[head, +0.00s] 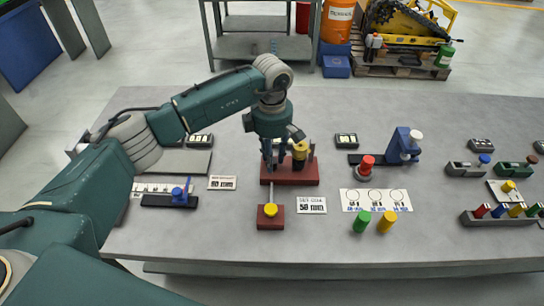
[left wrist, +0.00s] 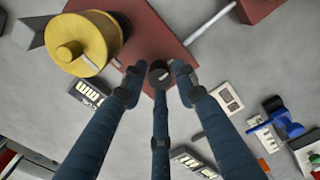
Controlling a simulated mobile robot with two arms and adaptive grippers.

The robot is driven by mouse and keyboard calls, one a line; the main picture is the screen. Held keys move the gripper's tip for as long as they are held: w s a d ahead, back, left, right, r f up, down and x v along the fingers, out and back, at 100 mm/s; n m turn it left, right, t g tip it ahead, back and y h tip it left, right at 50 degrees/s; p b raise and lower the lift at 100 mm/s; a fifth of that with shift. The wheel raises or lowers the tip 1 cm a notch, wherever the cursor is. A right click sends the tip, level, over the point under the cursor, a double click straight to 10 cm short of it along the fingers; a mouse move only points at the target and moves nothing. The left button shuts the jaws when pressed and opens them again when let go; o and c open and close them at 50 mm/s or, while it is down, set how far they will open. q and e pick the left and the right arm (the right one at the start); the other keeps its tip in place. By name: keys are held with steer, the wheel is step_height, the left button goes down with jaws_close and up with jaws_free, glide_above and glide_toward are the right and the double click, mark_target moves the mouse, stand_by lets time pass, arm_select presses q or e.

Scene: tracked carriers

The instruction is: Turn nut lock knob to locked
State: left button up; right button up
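A dark grey round knob (left wrist: 159,70) with a pale line on its top shows in the left wrist view. It stands at the edge of a dark red base (head: 290,174), which also shows in the left wrist view (left wrist: 150,25). A yellow stepped cylinder (head: 300,151) stands on the same base, and it shows in the left wrist view (left wrist: 86,42). My left gripper (head: 274,160) is over the base; its fingertips (left wrist: 157,80) are spread around the knob with gaps at the sides. The gripper hides the knob in the head view. My right gripper is out of view.
A rod runs to a red block with a yellow top (head: 270,211) in front. A printed 50 mm card (head: 312,205) lies beside it. A blue device (head: 170,198) is at left; green (head: 362,221) and yellow (head: 387,221) cylinders stand at right. Bare table lies along the front edge.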

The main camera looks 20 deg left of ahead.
arm_select(q)
jaws_close()
steer(key=shift+n+b, duration=0.45)
steer(key=shift+n, duration=0.05)
steer(key=shift+f+n+b, duration=0.1)
steer(key=shift+n+b, duration=0.65)
steer(key=shift+n, duration=0.35)
steer(key=n+b, duration=0.2)
steer(key=n, duration=0.2)
steer(key=shift+n, duration=0.3)
steer(key=n+b, duration=0.2)
steer(key=n, duration=0.3)
steer(key=shift+n+b, duration=0.55)
steer(key=shift+n, duration=1.95)
